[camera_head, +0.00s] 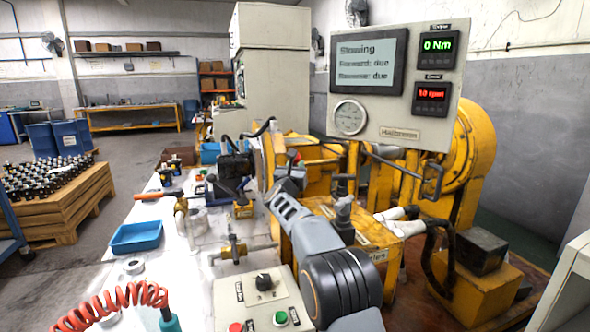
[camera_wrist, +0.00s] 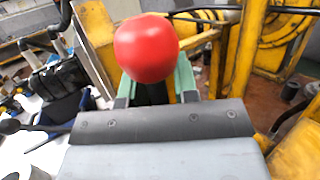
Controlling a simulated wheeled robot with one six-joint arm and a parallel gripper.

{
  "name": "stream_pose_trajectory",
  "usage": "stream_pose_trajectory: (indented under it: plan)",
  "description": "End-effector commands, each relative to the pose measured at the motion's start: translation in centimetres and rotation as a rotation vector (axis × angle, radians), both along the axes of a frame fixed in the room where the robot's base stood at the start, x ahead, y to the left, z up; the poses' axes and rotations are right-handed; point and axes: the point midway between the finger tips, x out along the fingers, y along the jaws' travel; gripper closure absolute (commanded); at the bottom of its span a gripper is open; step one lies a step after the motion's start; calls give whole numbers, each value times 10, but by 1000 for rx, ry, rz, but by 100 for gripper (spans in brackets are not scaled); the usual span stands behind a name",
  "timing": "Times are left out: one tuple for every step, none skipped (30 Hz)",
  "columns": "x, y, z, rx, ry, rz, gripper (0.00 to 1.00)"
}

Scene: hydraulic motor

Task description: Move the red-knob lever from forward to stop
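The red knob (camera_wrist: 147,48) of the lever fills the upper middle of the wrist view, with a dark stem partly showing below it. In the head view only a small red patch (camera_head: 297,158) shows near the end of my arm. My gripper (camera_wrist: 154,82) has its greenish fingers on the left and right of the knob and stem, apart from each other. The knob hides the fingertips, so I cannot tell whether they touch the lever. The lever's position marks are not visible. The display (camera_head: 368,62) reads "Slowing", "Forward: due", "Reverse: due"; the red readout (camera_head: 431,93) shows 10 rpm.
Yellow machine framing (camera_head: 465,150) stands close around the lever. A control box (camera_head: 255,305) with a black selector, a red button and a green button is at the front. A blue tray (camera_head: 137,237) and an orange-handled tool (camera_head: 158,196) lie on the white bench.

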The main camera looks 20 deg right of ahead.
Motion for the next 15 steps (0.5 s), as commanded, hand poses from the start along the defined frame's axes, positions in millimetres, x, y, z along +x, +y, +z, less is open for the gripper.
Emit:
stream_pose_trajectory:
  plan:
    - [0,1,0,1,1,0,67]
    - [0,1,-1,0,1,1,64]
    - [0,1,-1,1,0,1,61]
    - [0,1,-1,1,0,1,59]
    - [0,1,-1,1,0,1,59]
    - [0,1,-1,1,0,1,59]
    - [0,1,-1,2,1,1,59]
    - [0,1,-1,2,1,1,59]
    - [0,2,-1,1,1,2,59]
    - [0,2,-1,1,1,2,59]
    - [0,2,-2,1,1,2,59]
    - [-1,3,-2,1,1,2,59]
    - [-2,4,-2,1,1,2,59]
    - [-4,5,-3,1,2,3,59]
    - [-6,7,-4,2,2,3,59]
